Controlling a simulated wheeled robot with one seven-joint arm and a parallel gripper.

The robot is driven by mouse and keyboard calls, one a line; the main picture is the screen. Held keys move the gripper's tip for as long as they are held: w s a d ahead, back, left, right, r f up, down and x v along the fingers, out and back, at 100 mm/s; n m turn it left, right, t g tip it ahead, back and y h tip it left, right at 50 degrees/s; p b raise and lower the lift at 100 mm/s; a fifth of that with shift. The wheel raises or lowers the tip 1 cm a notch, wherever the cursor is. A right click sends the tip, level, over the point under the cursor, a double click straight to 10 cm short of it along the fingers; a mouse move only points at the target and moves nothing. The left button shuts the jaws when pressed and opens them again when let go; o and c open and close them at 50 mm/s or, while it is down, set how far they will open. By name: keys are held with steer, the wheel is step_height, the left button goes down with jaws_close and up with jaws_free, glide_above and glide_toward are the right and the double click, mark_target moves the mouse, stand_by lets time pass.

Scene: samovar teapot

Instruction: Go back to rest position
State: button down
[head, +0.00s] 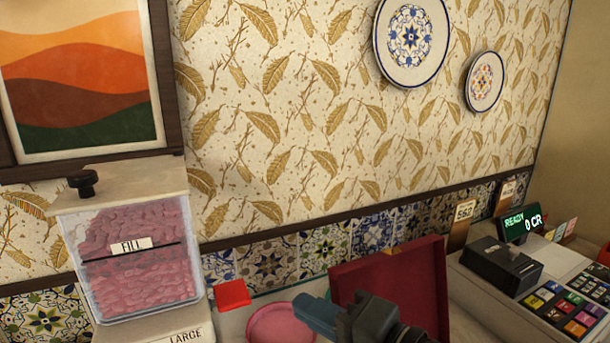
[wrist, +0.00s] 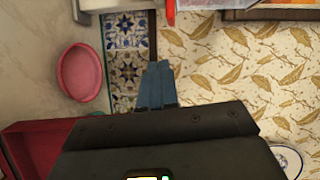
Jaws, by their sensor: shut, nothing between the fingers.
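My gripper (head: 318,312) is at the bottom middle of the head view, in front of a dark red box with its lid up (head: 400,290). In the wrist view its blue fingers (wrist: 157,82) are together, with nothing between them. They point towards the patterned tiles (wrist: 127,62) along the wall. No samovar or teapot can be made out in either view.
A pink bowl (head: 280,326) lies left of my gripper, and a red block (head: 232,294) is near it. A dispenser of pink pieces (head: 140,260) stands at the left. A cash register (head: 545,285) stands at the right. Plates (head: 412,40) hang on the papered wall.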

steer(key=s+d+f+t+h, duration=0.4)
steer(key=s+d+f+h, duration=0.5)
steer(key=s+d+f, duration=0.45)
steer(key=s+d+r+n+h, duration=0.1)
steer(key=s+d+n+h, duration=0.1)
steer(key=s, duration=0.9)
steer(key=s+d+r+n+h, duration=0.1)
steer(key=s+d+n, duration=0.4)
steer(key=s, duration=0.6)
steer(key=shift+s+r+h, duration=0.15)
steer(key=shift+r+h, duration=0.25)
steer(key=shift+r, duration=0.4)
